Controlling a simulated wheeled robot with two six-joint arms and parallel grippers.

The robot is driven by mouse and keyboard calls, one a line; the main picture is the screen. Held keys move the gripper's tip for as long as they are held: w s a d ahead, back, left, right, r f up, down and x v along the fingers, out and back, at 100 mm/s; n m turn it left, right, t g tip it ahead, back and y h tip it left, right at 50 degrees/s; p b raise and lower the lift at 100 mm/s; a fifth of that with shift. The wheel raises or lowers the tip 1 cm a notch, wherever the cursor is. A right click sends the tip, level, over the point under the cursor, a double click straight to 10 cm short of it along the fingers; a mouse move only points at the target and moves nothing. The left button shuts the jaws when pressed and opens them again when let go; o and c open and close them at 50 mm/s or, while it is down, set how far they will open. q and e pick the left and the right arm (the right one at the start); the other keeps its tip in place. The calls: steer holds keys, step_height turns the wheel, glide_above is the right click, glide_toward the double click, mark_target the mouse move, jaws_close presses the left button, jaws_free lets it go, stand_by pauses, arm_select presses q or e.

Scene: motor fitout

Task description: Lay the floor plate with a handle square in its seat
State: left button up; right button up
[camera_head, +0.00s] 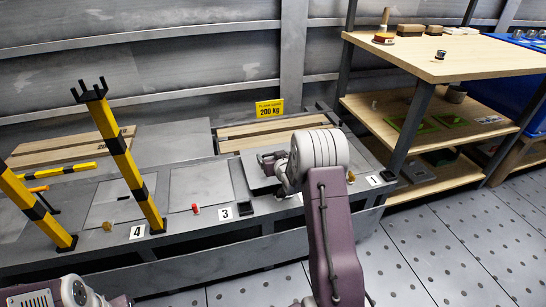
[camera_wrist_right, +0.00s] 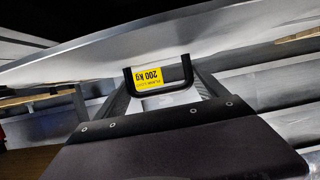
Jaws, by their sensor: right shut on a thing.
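The floor plate (camera_head: 258,180) is a flat grey panel over the right part of the grey bench, right of the label 3. It looks slightly tilted. My right gripper (camera_head: 274,160) is shut on its handle, above the plate. In the right wrist view the black U-shaped handle (camera_wrist_right: 158,88) sits between the fingers, with the pale plate (camera_wrist_right: 75,62) behind it. The seat is hidden under the plate and my arm, so I cannot tell whether the plate touches it. Part of my left arm shows at the lower left edge; its jaws are not clear.
Yellow-and-black posts (camera_head: 127,165) stand on the bench at left. Grey panels with a red knob (camera_head: 195,209) and a brass knob (camera_head: 107,226) lie left of the plate. A yellow 200 kg sign (camera_head: 269,108) stands behind. A wooden shelf unit (camera_head: 450,60) is at right.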

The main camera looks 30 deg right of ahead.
steer(key=shift+f+b, duration=0.9)
steer(key=shift+f, duration=0.2)
steer(key=shift+f+b, duration=0.35)
steer(key=shift+f, duration=0.3)
stand_by(1.7)
steer(key=o, duration=2)
steer(key=shift+f, duration=0.1)
